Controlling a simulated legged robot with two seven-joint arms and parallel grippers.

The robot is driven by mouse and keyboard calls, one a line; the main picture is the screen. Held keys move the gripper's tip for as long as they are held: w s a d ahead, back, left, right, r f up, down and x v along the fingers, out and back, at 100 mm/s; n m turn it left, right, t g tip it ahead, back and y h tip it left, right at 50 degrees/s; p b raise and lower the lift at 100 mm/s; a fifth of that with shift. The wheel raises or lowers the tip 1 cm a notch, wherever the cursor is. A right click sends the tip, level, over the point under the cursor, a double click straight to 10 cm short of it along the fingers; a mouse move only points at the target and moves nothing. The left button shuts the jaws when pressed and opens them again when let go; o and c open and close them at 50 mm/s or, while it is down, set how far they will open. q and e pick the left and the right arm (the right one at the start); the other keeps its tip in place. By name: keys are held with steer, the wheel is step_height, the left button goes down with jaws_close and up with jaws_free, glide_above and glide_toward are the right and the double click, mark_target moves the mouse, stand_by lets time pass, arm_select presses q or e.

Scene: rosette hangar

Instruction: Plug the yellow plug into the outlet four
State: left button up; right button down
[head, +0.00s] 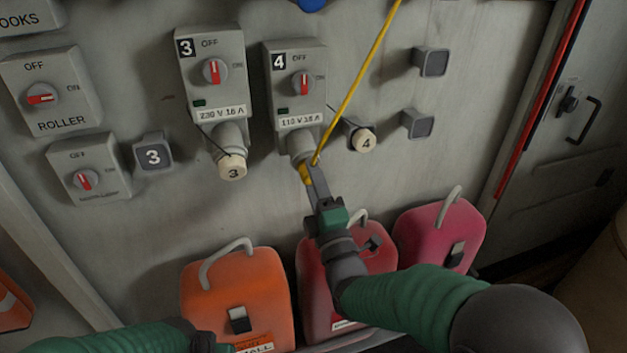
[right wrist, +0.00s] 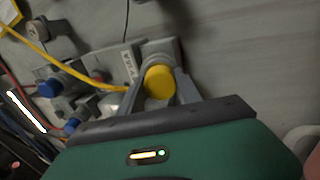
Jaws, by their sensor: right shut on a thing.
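Outlet four (head: 296,84) is a grey wall box with a black "4" tag, a "110 V 16 A" label and a red upright switch handle. Its socket (head: 300,143) points down. The yellow plug (head: 306,174) is just below that socket, its yellow cable running up to the right. I cannot tell whether it touches or enters the socket. My right gripper (head: 318,184) is shut on the plug from below. In the right wrist view the plug's round yellow end (right wrist: 160,82) sits between the two fingers. My left gripper (head: 212,344) is at the bottom edge, its fingers hidden.
A pale cap marked 4 (head: 363,139) hangs right of the socket. Outlet three (head: 213,75), with its cap (head: 232,167), is to the left. An orange can (head: 238,290), a red can (head: 362,265) and a crimson can (head: 437,235) stand below.

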steer(key=c, duration=0.7)
jaws_free()
steer(key=shift+c, duration=0.2)
steer(key=b+v, duration=0.5)
steer(key=v, duration=0.7)
steer(key=d+f+m+g+h, duration=0.2)
steer(key=d+f+m+g, duration=0.25)
steer(key=f, duration=0.45)
steer(key=d+f+m+g+h, duration=0.35)
steer(key=f+m, duration=0.25)
steer(key=f, duration=0.3)
steer(key=s+d+f+m+g+h, duration=0.1)
steer(key=s+d+f+m+g, duration=0.4)
steer(key=s, duration=0.3)
steer(key=s+d+f+m+g, duration=0.4)
steer(key=s+f+m+g, duration=0.1)
steer(key=s+m, duration=0.15)
step_height(320, 180, up, 17)
steer(key=p, duration=1.8)
steer(key=shift+s+a, duration=0.2)
steer(key=shift+a, duration=0.1)
